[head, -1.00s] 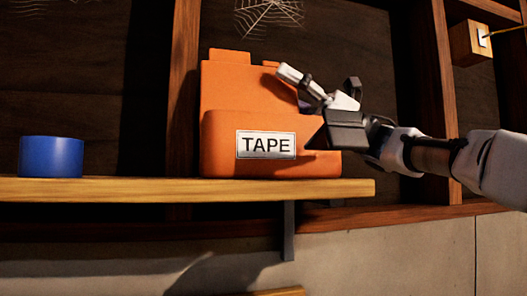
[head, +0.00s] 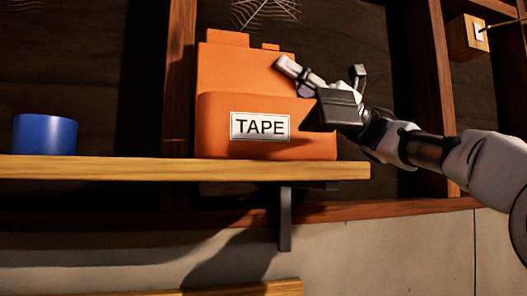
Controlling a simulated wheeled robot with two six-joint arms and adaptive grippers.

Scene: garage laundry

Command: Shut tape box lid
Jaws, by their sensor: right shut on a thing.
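The orange tape box (head: 210,125) stands on a wooden shelf, with a white "TAPE" label on its front. Its orange lid (head: 240,68) stands raised behind the front wall, with small tabs along the top edge. My right gripper (head: 299,82) reaches in from the right and is shut on the lid near its right edge. The fingers cover that edge, so the exact contact is hidden. My left gripper is not in view.
A blue tape roll (head: 44,134) sits on the shelf (head: 110,168) left of the box, with free shelf between them. A dark metal bracket (head: 285,218) holds the shelf from below. Wooden studs stand behind. A small wooden box (head: 467,41) is mounted at the upper right.

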